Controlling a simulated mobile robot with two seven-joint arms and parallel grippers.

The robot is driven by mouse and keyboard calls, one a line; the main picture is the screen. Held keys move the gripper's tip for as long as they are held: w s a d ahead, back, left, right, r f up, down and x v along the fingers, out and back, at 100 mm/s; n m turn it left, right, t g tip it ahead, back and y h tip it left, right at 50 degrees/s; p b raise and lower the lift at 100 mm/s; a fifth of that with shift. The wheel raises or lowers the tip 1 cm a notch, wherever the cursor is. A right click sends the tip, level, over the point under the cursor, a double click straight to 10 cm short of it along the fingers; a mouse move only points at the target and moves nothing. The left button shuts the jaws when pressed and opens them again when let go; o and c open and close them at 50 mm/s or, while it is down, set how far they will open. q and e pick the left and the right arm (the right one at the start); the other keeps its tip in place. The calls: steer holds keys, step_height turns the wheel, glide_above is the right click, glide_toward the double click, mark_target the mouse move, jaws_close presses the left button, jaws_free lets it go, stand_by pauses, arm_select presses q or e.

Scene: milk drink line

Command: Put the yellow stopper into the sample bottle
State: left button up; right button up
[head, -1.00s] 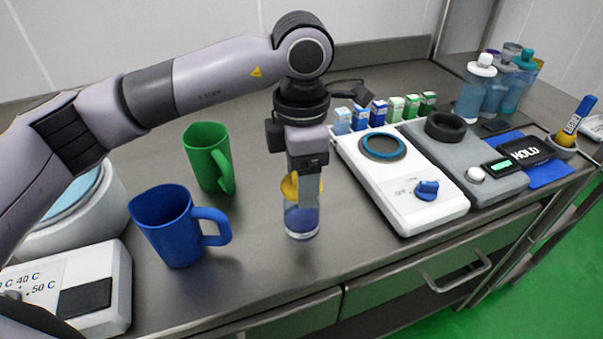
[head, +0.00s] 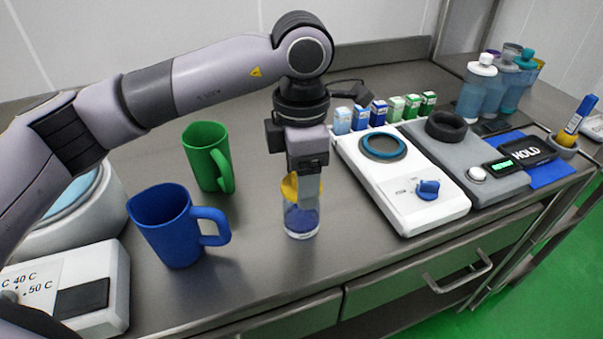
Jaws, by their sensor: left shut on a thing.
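My left gripper (head: 303,192) points straight down over the sample bottle (head: 301,222), a small clear bottle with blue contents on the steel bench. The gripper is shut on the yellow stopper (head: 288,187), which shows beside its finger at the bottle's mouth. The finger overlaps the bottle in the picture and hides part of the stopper and the rim, so I cannot tell whether the stopper is seated in the neck. The bottle looks upright. My right gripper is not in view.
A blue mug (head: 172,230) and a green mug (head: 205,158) stand to the left. A white device with a blue knob (head: 427,190) and a grey device (head: 470,160) stand to the right. Small cartons (head: 378,113) line up behind. The bench front edge is close below the bottle.

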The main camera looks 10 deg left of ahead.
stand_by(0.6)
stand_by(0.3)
arm_select(q)
steer(key=o, duration=1.3)
steer(key=shift+c, duration=0.2)
steer(key=shift+o, duration=0.5)
steer(key=shift+r+p, duration=1.85)
steer(key=shift+r, duration=1.65)
jaws_close()
